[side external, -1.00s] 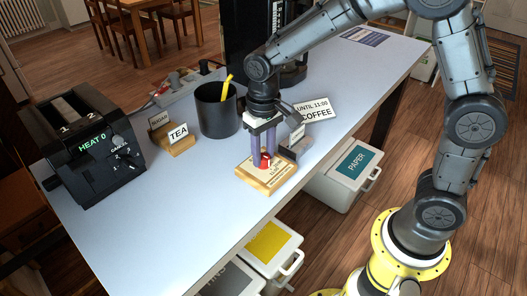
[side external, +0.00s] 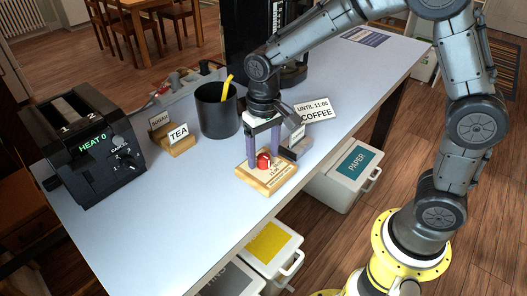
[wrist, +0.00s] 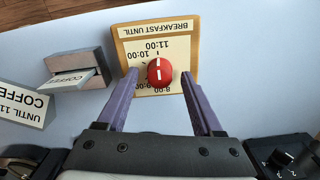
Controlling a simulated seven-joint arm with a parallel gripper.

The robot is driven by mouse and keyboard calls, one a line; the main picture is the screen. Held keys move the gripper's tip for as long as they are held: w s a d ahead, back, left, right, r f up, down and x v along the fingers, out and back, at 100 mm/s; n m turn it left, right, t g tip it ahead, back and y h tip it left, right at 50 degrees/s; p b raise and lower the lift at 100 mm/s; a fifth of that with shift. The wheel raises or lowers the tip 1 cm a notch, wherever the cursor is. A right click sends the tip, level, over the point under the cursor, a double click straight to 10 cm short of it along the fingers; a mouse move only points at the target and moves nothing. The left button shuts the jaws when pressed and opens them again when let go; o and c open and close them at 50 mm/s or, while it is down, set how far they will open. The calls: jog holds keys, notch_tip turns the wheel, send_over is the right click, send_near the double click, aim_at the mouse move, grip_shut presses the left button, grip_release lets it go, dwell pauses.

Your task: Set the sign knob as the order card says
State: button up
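The red sign knob (side external: 264,160) sits on a wooden sign block (side external: 265,183) near the table's front edge. In the wrist view the knob (wrist: 159,73) has a white line running up and down the picture, one end towards 11:00; which end is the pointer I cannot tell. The sign (wrist: 182,27) reads "BREAKFAST UNTIL", with times around the knob. My gripper (side external: 263,156) is open, its fingers on either side of the knob and apart from it. The order card (side external: 316,108) reads "UNTIL 11:00 COFFEE" and stands behind, to the right.
A grey block with a COFFEE card (side external: 297,143) stands close to the right of my gripper. A black cup (side external: 217,112) with a yellow item and a wooden TEA and SUGAR holder (side external: 178,142) stand to the left. A black toaster (side external: 85,150) is at far left.

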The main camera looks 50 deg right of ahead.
aim_at(264, 156)
notch_tip(264, 156, up, 14)
dwell(0.6)
jog(key=shift+f, duration=0.1)
